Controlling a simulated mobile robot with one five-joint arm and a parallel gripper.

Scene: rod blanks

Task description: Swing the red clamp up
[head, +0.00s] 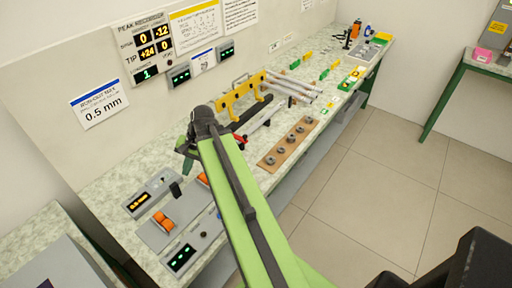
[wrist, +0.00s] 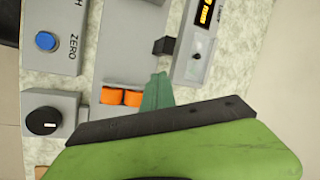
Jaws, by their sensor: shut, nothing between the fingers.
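A small red part (head: 239,138), which looks like the red clamp, shows in the head view beside the yellow rack, just right of my arm. It is small and partly crowded by the arm and a pale bar, so I cannot tell its angle. My gripper (head: 187,168) is over the bench to the left of it, pointing down, with its fingers together and empty. In the wrist view the green fingertips (wrist: 157,92) show above a grey fixture with two orange blocks (wrist: 122,97). The red part is not in the wrist view.
The yellow rack (head: 243,95) holds several metal rods. A wooden strip (head: 269,161) with several grey rings lies in front. Grey boxes with displays (head: 182,258) and a dial (wrist: 43,121) surround the orange blocks. The wall with signs stands close behind.

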